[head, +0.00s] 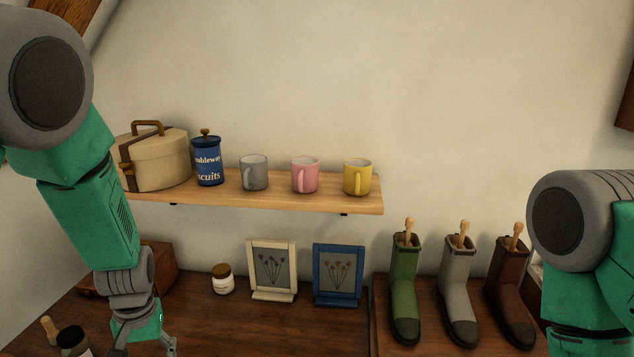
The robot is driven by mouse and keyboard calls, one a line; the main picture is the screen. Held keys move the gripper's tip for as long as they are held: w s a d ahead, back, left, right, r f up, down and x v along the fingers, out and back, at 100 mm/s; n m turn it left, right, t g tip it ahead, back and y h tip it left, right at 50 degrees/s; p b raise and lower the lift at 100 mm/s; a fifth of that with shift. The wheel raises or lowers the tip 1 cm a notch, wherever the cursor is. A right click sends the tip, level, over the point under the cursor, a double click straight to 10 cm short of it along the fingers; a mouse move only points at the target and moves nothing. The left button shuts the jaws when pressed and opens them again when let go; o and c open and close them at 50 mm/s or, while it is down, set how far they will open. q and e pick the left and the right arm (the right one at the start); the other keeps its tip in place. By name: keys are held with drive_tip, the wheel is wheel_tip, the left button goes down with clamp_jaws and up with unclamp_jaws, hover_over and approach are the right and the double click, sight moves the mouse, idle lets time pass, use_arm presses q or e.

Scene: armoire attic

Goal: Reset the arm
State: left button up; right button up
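My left arm comes down from the upper left, in front of the shelf's left end. Its gripper (145,349) points down over the dark wooden surface at the lower left. Its finger bases are spread apart and nothing shows between them; the fingertips are cut off by the bottom edge. My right arm fills the right edge, beside the brown boot, and its gripper is out of the picture.
A wall shelf (300,203) holds a cream round box (158,162), a blue biscuit tin (208,162) and grey, pink and yellow mugs (357,178). Below stand a small jar (223,282), two frames (338,275) and green, grey and brown boots (406,290). A dark-lidded jar (73,341) is left of the gripper.

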use_arm(q)
drive_tip(key=s+f+m+b, duration=0.2)
drive_tip(key=s+f+b, duration=0.3)
drive_tip(key=s+f, duration=1.05)
drive_tip(key=s+d+f+m+h+b, duration=0.1)
drive_tip(key=s+d+f, duration=0.4)
drive_tip(key=s, duration=0.5)
wheel_tip(320, 180, down, 2)
drive_tip(key=m+b, duration=0.1)
drive_tip(key=b, duration=0.1)
drive_tip(key=shift+s+m+t+b, duration=0.3)
drive_tip(key=shift+s+t, duration=0.05)
drive_tip(key=shift+t, duration=0.05)
